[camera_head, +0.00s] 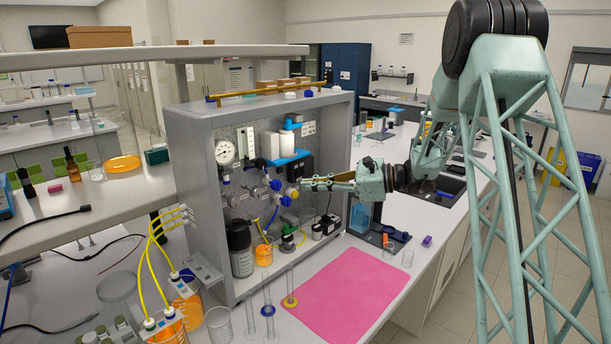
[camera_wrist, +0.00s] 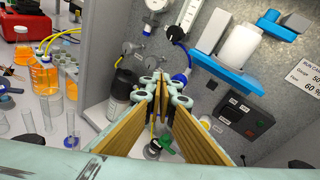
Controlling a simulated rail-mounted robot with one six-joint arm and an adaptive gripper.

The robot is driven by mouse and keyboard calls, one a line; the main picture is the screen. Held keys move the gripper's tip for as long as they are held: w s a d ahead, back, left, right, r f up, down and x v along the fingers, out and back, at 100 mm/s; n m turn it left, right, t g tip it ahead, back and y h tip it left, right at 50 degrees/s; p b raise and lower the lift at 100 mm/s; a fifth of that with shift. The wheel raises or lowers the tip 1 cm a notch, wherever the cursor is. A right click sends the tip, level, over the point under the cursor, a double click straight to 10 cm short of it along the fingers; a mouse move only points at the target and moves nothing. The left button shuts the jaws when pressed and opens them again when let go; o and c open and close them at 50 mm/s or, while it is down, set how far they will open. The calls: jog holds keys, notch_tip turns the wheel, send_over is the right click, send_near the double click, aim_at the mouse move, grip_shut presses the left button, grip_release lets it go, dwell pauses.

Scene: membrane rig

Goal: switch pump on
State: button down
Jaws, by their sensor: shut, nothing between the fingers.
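A black control box (camera_wrist: 238,112) with a pale label and a few small controls is on the rig's back panel, right of the fingers in the wrist view. It looks like the pump unit, but I cannot read its label or tell its switch state. It also shows in the head view (camera_head: 300,165), just above my gripper. My gripper (camera_head: 304,185) reaches in from the right, in front of the rig. In the wrist view, its fingers (camera_wrist: 160,88) are together with nothing between them. They appear apart from the box.
The grey rig frame (camera_head: 198,190) surrounds the panel. A pressure gauge (camera_head: 225,151) and blue bracket (camera_wrist: 217,74) are mounted inside. A dark bottle (camera_head: 240,248) and orange beaker (camera_head: 264,255) stand below. A pink mat (camera_head: 345,295) lies clear in front.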

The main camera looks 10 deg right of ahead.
aim_at(299, 175)
jog(key=w+d+f+m+t+p, duration=0.4)
jog(key=w+d+f+m+t, duration=0.1)
jog(key=w+d, duration=0.5)
jog(key=shift+d+f+m+h, duration=0.3)
jog(key=shift+d+f+m, duration=0.2)
jog(key=shift+d, duration=0.7)
jog(key=shift+w+a, duration=0.1)
jog(key=shift+w, duration=0.05)
jog(key=shift+p+x, duration=1.45)
jog(key=shift+x, duration=5.4)
jog(key=shift+w+d+r+t, duration=0.1)
jog(key=shift+w+d+t, duration=0.1)
jog(key=shift+t, duration=0.1)
jog(key=shift+a+b, duration=0.1)
jog(key=shift+b, duration=0.4)
